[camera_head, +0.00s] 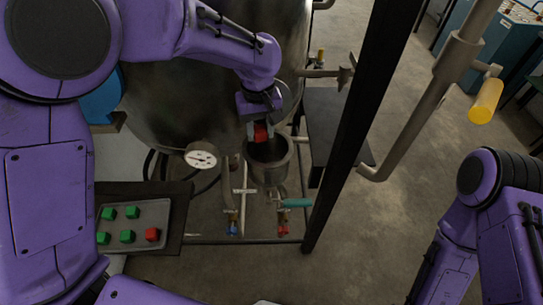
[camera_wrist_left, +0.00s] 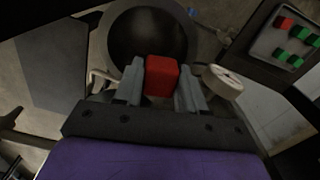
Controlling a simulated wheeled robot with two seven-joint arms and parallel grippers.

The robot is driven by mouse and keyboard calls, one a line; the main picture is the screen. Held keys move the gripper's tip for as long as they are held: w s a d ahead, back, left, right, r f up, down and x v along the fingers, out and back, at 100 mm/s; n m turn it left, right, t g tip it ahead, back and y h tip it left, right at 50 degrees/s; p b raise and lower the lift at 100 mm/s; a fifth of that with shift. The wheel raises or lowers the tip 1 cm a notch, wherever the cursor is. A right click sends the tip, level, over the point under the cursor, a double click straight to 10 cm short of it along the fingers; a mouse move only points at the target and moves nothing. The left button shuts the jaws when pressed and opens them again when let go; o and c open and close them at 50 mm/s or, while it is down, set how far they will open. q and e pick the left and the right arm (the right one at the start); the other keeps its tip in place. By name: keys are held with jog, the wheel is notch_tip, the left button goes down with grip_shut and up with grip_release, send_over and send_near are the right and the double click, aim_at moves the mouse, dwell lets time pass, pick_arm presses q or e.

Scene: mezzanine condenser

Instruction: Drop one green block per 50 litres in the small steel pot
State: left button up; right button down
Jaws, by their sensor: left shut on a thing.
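My left gripper (camera_head: 259,128) is shut on a red block (camera_head: 261,133). In the left wrist view the red block (camera_wrist_left: 162,75) sits between the two grey fingers. The small steel pot (camera_head: 270,176) is a dark-mouthed round vessel. The gripper and block are over its mouth near the back rim, and the pot's opening (camera_wrist_left: 148,36) shows just beyond the block in the wrist view. Several green blocks (camera_head: 127,236) and one red block (camera_head: 152,234) lie on a grey tray (camera_head: 160,209) at lower left. The pot's inside is too dark to read.
A round white dial gauge (camera_head: 201,157) stands left of the pot; its reading is too small to tell. A large steel tank (camera_head: 190,95) is behind. Valves with blue and red handles (camera_head: 283,230) sit below. A black post (camera_head: 350,130) rises to the right.

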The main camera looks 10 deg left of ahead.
aim_at(261, 140)
pick_arm(q)
jog(key=f, duration=0.3)
jog(key=shift+s+d+f, duration=0.15)
jog(key=shift+s+f, duration=0.05)
jog(key=shift+s, duration=0.15)
jog(key=shift+w+f, duration=0.25)
jog(key=shift+f, duration=0.3)
pick_arm(e)
jog(key=shift+s, duration=0.2)
pick_arm(q)
jog(key=o, duration=1.1)
jog(key=shift+s, duration=0.15)
jog(key=shift+o, duration=0.2)
jog(key=shift+d, duration=0.1)
pick_arm(e)
jog(key=shift+d, duration=0.2)
